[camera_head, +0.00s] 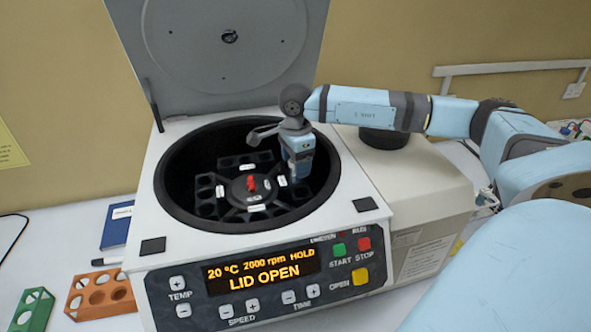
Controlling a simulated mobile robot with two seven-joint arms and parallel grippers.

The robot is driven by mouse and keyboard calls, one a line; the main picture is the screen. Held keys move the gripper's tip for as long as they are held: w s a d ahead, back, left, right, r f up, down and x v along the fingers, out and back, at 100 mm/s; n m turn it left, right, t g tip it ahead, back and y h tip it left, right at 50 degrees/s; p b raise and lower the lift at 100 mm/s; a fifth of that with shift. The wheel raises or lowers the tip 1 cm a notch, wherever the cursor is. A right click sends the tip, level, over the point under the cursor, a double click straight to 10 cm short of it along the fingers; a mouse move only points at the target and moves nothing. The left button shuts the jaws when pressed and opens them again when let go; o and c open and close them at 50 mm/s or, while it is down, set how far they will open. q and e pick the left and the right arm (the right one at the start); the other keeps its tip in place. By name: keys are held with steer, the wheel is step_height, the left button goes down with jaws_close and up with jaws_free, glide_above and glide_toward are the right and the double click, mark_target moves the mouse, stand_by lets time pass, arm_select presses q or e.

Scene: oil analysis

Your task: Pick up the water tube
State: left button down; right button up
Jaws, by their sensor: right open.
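The centrifuge (165,255) stands open, its grey lid (200,45) raised at the back. Its display reads LID OPEN. Inside the dark bowl, the black rotor (225,190) has several holes, small white labels and a red knob (251,183) at its centre. My right gripper (296,178) is open and points down into the right side of the bowl, beside the rotor. The gripper and the wrist hide part of the rotor there. I cannot make out a water tube; none shows clearly in the holes or between the fingers. My left gripper is not in view.
An orange rack (93,297) and a green rack (33,310) stand at the lower left. A blue book (117,226) lies behind them. My right arm crosses above the centrifuge's right side. The white tabletop (65,240) left of the centrifuge has some free room.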

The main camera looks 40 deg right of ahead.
steer(key=shift+f, duration=0.55)
steer(key=shift+w+f, duration=0.1)
steer(key=shift+f, duration=0.3)
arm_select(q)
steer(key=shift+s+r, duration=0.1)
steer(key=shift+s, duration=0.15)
arm_select(e)
steer(key=shift+c, duration=0.4)
steer(key=c, duration=0.9)
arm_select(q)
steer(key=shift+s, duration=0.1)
arm_select(e)
steer(key=shift+r, duration=0.1)
